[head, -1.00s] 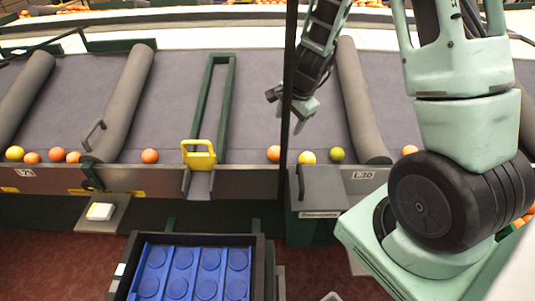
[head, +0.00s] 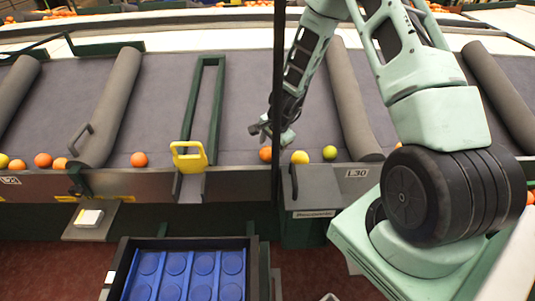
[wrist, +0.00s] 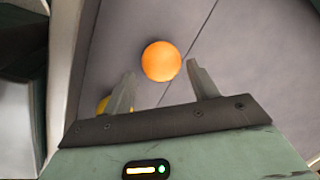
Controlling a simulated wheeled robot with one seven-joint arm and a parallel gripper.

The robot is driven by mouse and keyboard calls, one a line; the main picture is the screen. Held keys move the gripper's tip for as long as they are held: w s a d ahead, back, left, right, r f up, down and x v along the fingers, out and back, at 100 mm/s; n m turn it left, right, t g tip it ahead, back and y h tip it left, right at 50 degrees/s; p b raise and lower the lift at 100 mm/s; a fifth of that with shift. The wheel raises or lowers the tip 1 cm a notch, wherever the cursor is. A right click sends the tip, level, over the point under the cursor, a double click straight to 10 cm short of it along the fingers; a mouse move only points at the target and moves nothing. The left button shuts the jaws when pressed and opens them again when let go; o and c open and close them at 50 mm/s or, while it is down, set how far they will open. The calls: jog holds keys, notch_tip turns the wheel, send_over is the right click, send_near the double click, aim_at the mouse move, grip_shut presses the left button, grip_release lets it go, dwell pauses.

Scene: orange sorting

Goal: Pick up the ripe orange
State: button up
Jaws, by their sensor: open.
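A ripe orange (head: 265,153) lies at the lower edge of the grey sloped belt, just left of a yellow fruit (head: 300,157) and a green fruit (head: 330,152). My gripper (head: 270,134) is over the belt close above this orange, partly behind a dark post. In the wrist view the orange (wrist: 161,60) shows whole, centred beyond my open, empty fingers (wrist: 162,72). A yellow fruit (wrist: 102,104) is partly hidden behind the left finger.
Grey rollers (head: 348,100) divide the belt. A yellow-handled gate (head: 189,156) stands left of the orange. More oranges (head: 139,159) lie further left. A crate with a blue dimpled insert (head: 176,262) stands below. A dark vertical post (head: 279,60) crosses beside my gripper.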

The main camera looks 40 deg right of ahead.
aim_at(269, 149)
jog(key=shift+x, duration=1.7)
jog(key=shift+w, duration=0.1)
jog(key=shift+c, duration=0.3)
jog(key=c, duration=0.7)
jog(key=shift+r, duration=0.1)
